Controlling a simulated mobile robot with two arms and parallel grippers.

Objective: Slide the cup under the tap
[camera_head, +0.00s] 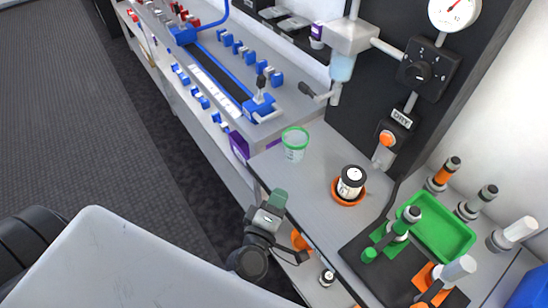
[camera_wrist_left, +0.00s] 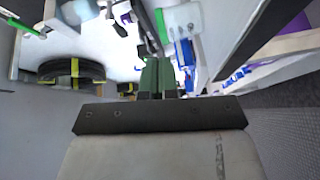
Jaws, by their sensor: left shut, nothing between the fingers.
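The cup (camera_head: 295,146), clear with a green rim, stands upright on the grey counter near its left edge. What looks like the same cup shows beyond the fingers in the left wrist view (camera_wrist_left: 181,20). The tap (camera_head: 342,66), with a pale blue nozzle under a white block, hangs from the dark panel, behind and to the right of the cup. The cup is not directly under it. My left gripper (camera_head: 279,196) is shut and empty, nearer to me than the cup and apart from it; its green fingers also show in the left wrist view (camera_wrist_left: 158,75). My right gripper is not in view.
A black-lidded jar (camera_head: 351,182) stands in an orange dish right of the cup. A green tray (camera_head: 440,226) and several bottles fill the right side. A grey lever (camera_head: 320,93) juts out left of the tap. The counter between cup and jar is clear.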

